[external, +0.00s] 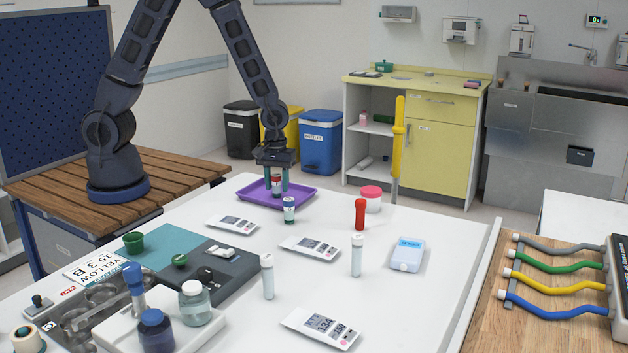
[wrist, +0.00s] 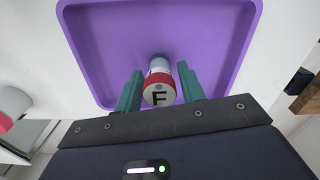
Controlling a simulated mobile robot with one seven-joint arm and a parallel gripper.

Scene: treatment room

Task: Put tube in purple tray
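The purple tray (external: 303,194) lies at the far end of the white table and fills much of the wrist view (wrist: 95,40). A tube with a red-and-white cap marked F (wrist: 159,90) stands between my green fingers, over the tray floor; it also shows in the external view (external: 277,185). My gripper (external: 277,182) points down over the tray. In the wrist view, narrow gaps show between the fingers (wrist: 160,78) and the tube, so the gripper looks open around it. The tube's lower end is partly hidden by its cap; it appears to rest on the tray.
White-capped tubes (external: 356,256), a red-topped item (external: 360,214), a pink-lidded jar (external: 371,198) and flat white devices (external: 310,247) are spread over the table.

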